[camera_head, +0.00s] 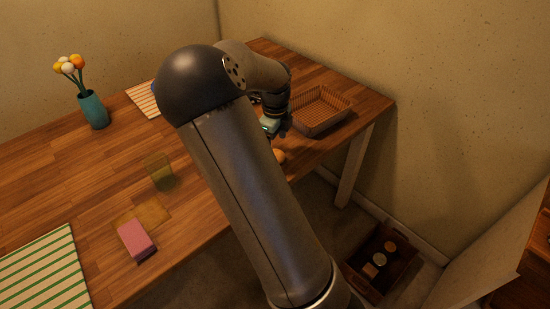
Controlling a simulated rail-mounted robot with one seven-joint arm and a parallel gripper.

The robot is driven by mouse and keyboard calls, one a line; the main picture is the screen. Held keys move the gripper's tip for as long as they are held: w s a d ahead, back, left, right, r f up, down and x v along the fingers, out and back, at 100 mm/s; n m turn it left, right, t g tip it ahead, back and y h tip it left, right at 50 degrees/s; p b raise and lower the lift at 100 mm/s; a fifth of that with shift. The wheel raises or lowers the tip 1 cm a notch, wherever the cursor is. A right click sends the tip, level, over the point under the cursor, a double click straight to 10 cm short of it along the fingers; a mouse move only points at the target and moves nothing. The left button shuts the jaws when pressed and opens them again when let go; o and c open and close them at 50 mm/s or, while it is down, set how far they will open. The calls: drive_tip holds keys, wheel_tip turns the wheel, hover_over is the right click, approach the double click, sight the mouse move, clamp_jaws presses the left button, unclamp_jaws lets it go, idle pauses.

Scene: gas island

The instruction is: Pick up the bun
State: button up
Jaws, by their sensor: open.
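A small tan, rounded thing that looks like the bun (280,156) sits near the front edge of the wooden table, partly hidden behind my arm. My gripper (268,130) is over the table a little beyond the bun in the picture, close to the wicker basket. Its fingers are mostly hidden by my arm, and it is open. I see nothing held in it. The gap between the fingertips and the table cannot be told.
A wicker basket (321,110) stands right of my gripper. A teal vase (94,110) with flowers, a greenish glass (160,171), a pink sponge (136,239) and striped mats (45,272) are leftward. A dark crate (381,262) is on the floor. The table's middle left is clear.

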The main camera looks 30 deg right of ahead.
drive_tip(key=shift+w+d+f, duration=0.1)
drive_tip(key=shift+w+f, duration=0.05)
drive_tip(key=shift+f, duration=1.3)
drive_tip(key=shift+w+d+f, duration=0.1)
drive_tip(key=shift+f, duration=1.35)
drive_tip(key=c, duration=1.1)
